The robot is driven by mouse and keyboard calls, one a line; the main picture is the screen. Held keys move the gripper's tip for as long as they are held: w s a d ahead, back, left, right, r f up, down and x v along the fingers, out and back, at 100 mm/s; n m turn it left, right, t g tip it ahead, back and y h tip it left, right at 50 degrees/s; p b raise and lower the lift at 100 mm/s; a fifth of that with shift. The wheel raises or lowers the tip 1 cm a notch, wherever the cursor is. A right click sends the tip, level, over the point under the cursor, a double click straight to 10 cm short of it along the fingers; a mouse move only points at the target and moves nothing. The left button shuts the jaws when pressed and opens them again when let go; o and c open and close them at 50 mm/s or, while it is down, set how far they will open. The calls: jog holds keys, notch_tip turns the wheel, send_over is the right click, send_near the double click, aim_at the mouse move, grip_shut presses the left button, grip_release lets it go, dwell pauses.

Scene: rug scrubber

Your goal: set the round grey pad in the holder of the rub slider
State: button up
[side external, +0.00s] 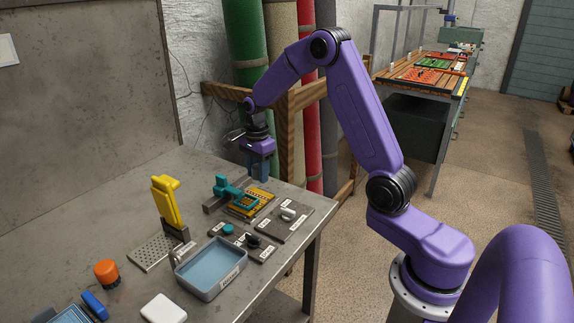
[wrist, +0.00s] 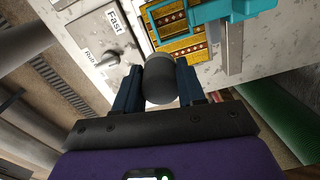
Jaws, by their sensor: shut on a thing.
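The round grey pad (wrist: 160,78) is between the two dark blue fingers of my gripper (side external: 261,174), which is shut on it. The gripper is above the far right part of the bench, apart from the surface below. In the side external view the pad is hard to make out between the fingers. The teal rub slider (side external: 226,187) is just below and to the left of my gripper. Part of its teal frame shows at the top of the wrist view (wrist: 232,12). I cannot tell where its holder opening lies.
A patterned yellow and red rug piece (side external: 262,195) lies under the slider. A switch board (side external: 283,223) and a knob board (side external: 240,241) lie nearer. A blue-grey tray (side external: 211,281), a yellow upright tool (side external: 166,204) and an orange knob (side external: 107,271) stand to the left.

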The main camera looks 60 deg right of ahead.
jog(key=shift+w+a+f, duration=0.45)
jog(key=shift+f, duration=0.45)
jog(key=shift+w+a+f, duration=0.5)
jog(key=shift+f, duration=0.45)
jog(key=shift+w+a+f, duration=0.45)
jog(key=shift+f, duration=0.45)
jog(key=shift+s+a+f, duration=0.1)
jog(key=shift+s+f, duration=0.1)
jog(key=shift+f, duration=0.5)
jog(key=o, duration=1)
jog(key=shift+c, duration=0.2)
jog(key=shift+o, duration=0.5)
notch_tip(320, 180, up, 19)
jog(key=shift+s, duration=0.1)
